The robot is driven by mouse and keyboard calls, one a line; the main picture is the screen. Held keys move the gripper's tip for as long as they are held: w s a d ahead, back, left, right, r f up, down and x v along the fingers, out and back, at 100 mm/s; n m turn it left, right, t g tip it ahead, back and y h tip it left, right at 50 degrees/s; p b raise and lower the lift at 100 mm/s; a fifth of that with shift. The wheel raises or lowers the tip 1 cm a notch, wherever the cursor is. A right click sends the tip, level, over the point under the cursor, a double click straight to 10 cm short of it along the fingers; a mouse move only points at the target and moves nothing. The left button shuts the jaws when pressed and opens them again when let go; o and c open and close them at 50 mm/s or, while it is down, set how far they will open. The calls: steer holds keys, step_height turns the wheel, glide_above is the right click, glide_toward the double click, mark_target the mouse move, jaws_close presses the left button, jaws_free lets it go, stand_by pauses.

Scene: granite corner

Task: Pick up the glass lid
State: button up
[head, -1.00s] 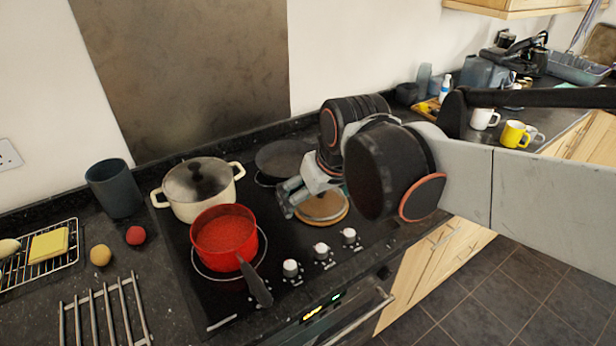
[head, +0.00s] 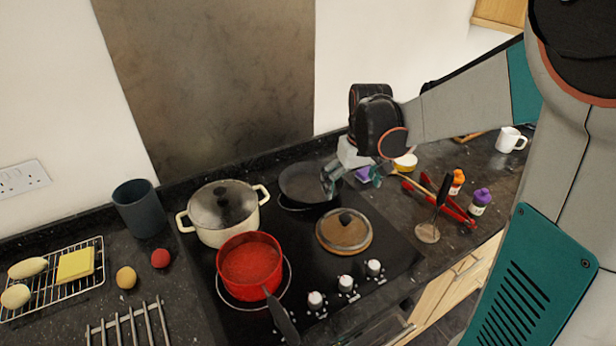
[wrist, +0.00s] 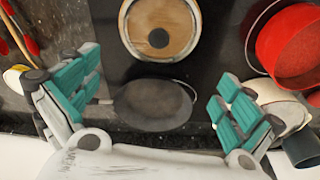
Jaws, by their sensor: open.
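A round glass lid with a dark knob (head: 343,232) lies flat over a brown wooden disc at the right of the black hob. In the wrist view the glass lid (wrist: 178,32) shows at the top middle, with a metal rim. My gripper (head: 350,182) is open and empty, behind the lid and near the right edge of the dark frying pan (head: 305,184). In the wrist view my gripper's teal fingers (wrist: 155,95) are spread wide, with the pan (wrist: 152,106) showing between them. The lid is beyond the fingers, untouched.
A cream lidded pot (head: 212,232) and a red saucepan (head: 247,275) stand left of the lid. Knobs (head: 347,284) line the hob's front. Right of the hob are red tongs (head: 455,211), a masher (head: 428,233) and small bottles (head: 480,200).

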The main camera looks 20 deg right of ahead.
mark_target(346, 218)
steer(key=f, duration=0.3)
steer(key=w+f+b, duration=0.1)
steer(key=f, duration=0.2)
steer(key=f+b, duration=0.1)
steer(key=f, duration=0.2)
steer(key=shift+w+d, duration=0.2)
steer(key=shift+d, duration=0.15)
steer(key=shift+a+f+b, duration=0.15)
steer(key=shift+f+b, duration=0.75)
steer(key=shift+f, duration=1.85)
steer(key=shift+r, duration=0.1)
steer(key=c, duration=1.4)
steer(key=shift+s, duration=0.15)
steer(key=c, duration=0.5)
